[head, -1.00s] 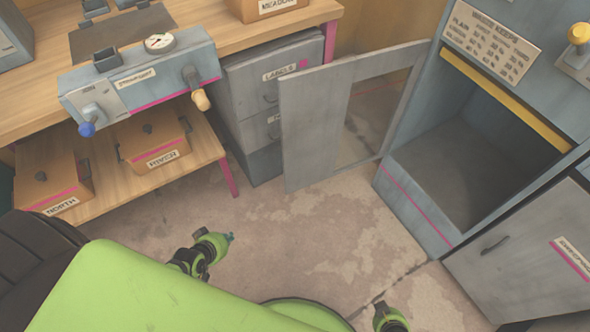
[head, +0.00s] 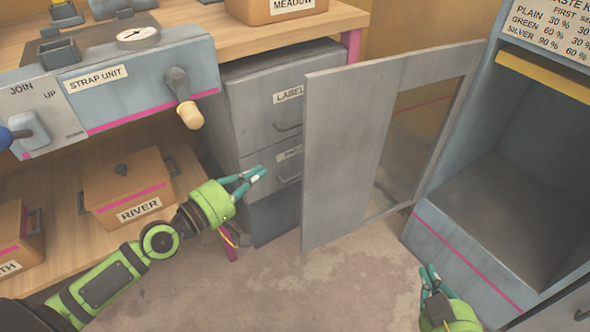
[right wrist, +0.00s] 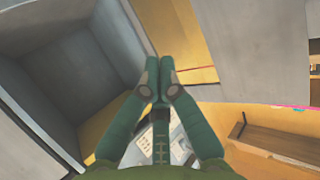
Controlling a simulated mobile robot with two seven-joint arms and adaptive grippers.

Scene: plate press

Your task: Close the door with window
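The door with window (head: 345,150) is a grey panel with a rectangular opening in its right part. It stands swung open, its right edge at the blue-grey cabinet (head: 455,250). My left gripper (head: 260,173) is left of the door's free edge, apart from it in the picture, its fingertips close together and empty. My right gripper (head: 430,270) is in front of the cabinet's lower front, right of the door. In the right wrist view its fingertips (right wrist: 160,65) meet with nothing between them. A grey panel (right wrist: 250,50) there looks like the door.
The cabinet's open compartment (head: 520,200) is on the right. Grey drawers (head: 262,130) stand behind my left gripper. A workbench with the strap unit (head: 130,90) and a box labelled River (head: 125,185) is on the left. Bare floor (head: 300,285) lies before the door.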

